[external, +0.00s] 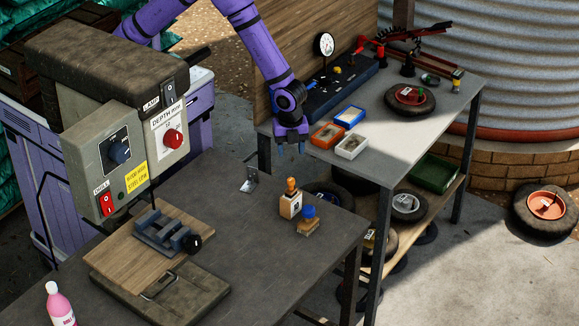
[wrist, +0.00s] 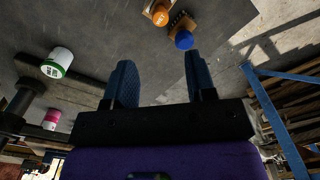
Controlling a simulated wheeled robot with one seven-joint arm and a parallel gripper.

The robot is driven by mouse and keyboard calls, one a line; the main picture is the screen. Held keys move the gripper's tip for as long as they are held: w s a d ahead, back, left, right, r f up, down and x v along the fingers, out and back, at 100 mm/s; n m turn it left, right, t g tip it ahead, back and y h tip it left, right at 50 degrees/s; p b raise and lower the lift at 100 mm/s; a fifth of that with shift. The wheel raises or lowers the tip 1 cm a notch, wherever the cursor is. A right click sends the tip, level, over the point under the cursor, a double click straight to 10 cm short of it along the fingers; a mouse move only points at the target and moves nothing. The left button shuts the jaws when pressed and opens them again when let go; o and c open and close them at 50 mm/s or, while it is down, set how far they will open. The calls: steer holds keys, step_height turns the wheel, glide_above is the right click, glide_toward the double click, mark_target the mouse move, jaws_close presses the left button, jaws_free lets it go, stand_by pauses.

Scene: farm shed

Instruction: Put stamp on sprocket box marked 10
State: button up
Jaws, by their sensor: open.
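A stamp with a blue round knob (external: 308,212) and brown base stands near the right edge of the dark table. It also shows in the wrist view (wrist: 183,39). Just left of it stands a pale block-like item with an orange top (external: 291,199), touching or nearly so. Small open boxes sit on the grey side bench: an orange one (external: 318,141), a blue-rimmed one (external: 341,124) and a white one (external: 362,154). I cannot read a 10 on any. My gripper (external: 290,149) is open and empty, above the table's far side; its fingers (wrist: 161,72) point towards the stamp.
A drill press with a control box (external: 122,160) stands at the left, with a vise (external: 165,232) on a wooden board. A pink bottle (external: 60,308) is at the front left. A metal bracket (external: 249,180) lies near the far edge. A wheel (external: 410,98) lies on the bench.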

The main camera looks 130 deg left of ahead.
steer(key=s+d+r+n+t, duration=0.1)
steer(key=s+d+r, duration=0.3)
steer(key=r, duration=0.5)
steer(key=s+d+r+n+t, duration=0.1)
steer(key=s+r+n, duration=0.1)
steer(key=s+r, duration=0.55)
steer(key=s+d+r+n+t, duration=0.1)
steer(key=s+d+r, duration=0.2)
steer(key=r, duration=0.8)
steer(key=s+d+r+n, duration=0.1)
steer(key=s+r, duration=0.1)
steer(key=s, duration=0.6)
steer(key=s+d+r+n+t, duration=0.1)
steer(key=s+d+r+n, duration=0.1)
steer(key=s, duration=0.6)
steer(key=s+d+r+n+t, duration=0.1)
steer(key=s+r+n, duration=0.1)
steer(key=s, duration=0.7)
steer(key=shift+d+r, duration=0.4)
steer(key=shift+r, duration=0.2)
